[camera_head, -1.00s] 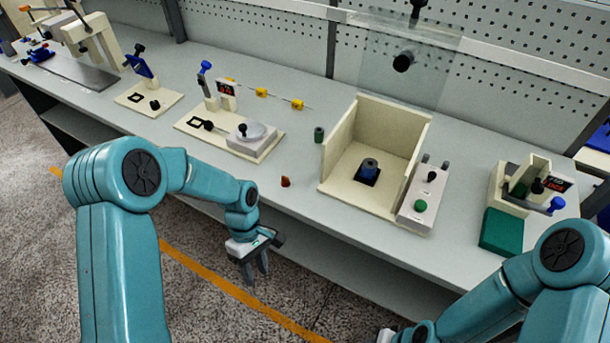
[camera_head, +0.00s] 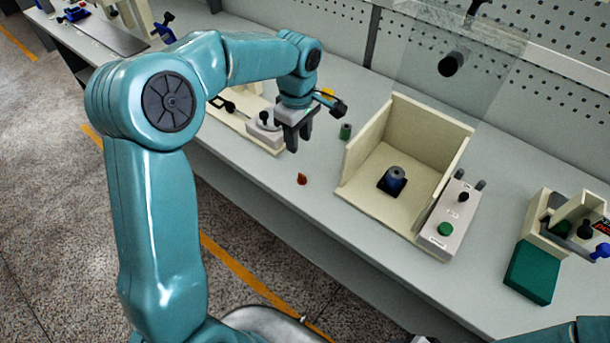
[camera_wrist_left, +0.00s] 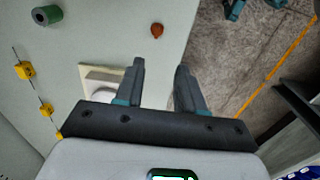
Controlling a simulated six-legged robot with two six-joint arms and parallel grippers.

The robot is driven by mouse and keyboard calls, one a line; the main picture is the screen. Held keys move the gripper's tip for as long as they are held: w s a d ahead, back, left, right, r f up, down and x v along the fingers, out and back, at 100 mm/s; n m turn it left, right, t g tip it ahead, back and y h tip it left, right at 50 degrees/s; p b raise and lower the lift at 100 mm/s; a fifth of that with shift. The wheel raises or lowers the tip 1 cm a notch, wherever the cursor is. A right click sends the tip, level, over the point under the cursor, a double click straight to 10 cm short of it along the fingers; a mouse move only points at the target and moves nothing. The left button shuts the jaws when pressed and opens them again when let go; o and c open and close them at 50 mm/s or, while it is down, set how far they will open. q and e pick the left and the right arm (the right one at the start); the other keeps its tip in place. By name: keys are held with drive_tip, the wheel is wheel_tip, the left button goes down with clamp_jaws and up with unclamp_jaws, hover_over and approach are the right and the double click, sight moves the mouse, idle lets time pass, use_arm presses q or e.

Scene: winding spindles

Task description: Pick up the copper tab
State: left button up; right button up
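The copper tab (camera_head: 302,179) is a small reddish-brown piece lying on the grey bench top near its front edge. It also shows in the left wrist view (camera_wrist_left: 157,30), beyond the fingertips. My left gripper (camera_head: 292,146) is above the bench, up and slightly left of the tab in the head view, fingers pointing down. In the left wrist view its two fingers (camera_wrist_left: 160,65) are apart with nothing between them. My right gripper is out of view; only part of that arm shows at the lower right.
A green cylinder (camera_head: 345,131) stands behind the tab. A cream open box (camera_head: 358,150) holding a dark spindle (camera_head: 393,180) is to the right, beside a control box (camera_head: 447,222). A cream fixture (camera_head: 236,116) lies left, partly behind my arm. Bench around the tab is clear.

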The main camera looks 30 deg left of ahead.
use_arm(q)
hover_over(302, 175)
wheel_tip(302, 175, down, 5)
drive_tip(key=f, duration=0.2)
drive_tip(key=s+f+p, duration=0.1)
drive_tip(key=shift+a+f, duration=0.2)
drive_tip(key=shift+f, duration=0.2)
drive_tip(key=shift+d+f, duration=0.1)
drive_tip(key=shift+f, duration=0.2)
drive_tip(key=f, duration=0.1)
drive_tip(key=f+p, duration=0.1)
drive_tip(key=f, duration=0.1)
drive_tip(key=f+p, duration=0.1)
drive_tip(key=shift+w+f, duration=0.3)
drive_tip(key=shift+w, duration=0.1)
drive_tip(key=shift+f, duration=0.25)
drive_tip(key=shift+w+d+f, duration=0.15)
drive_tip(key=shift+d+f, duration=0.05)
drive_tip(key=shift+a, duration=0.1)
drive_tip(key=c, duration=0.7)
clamp_jaws()
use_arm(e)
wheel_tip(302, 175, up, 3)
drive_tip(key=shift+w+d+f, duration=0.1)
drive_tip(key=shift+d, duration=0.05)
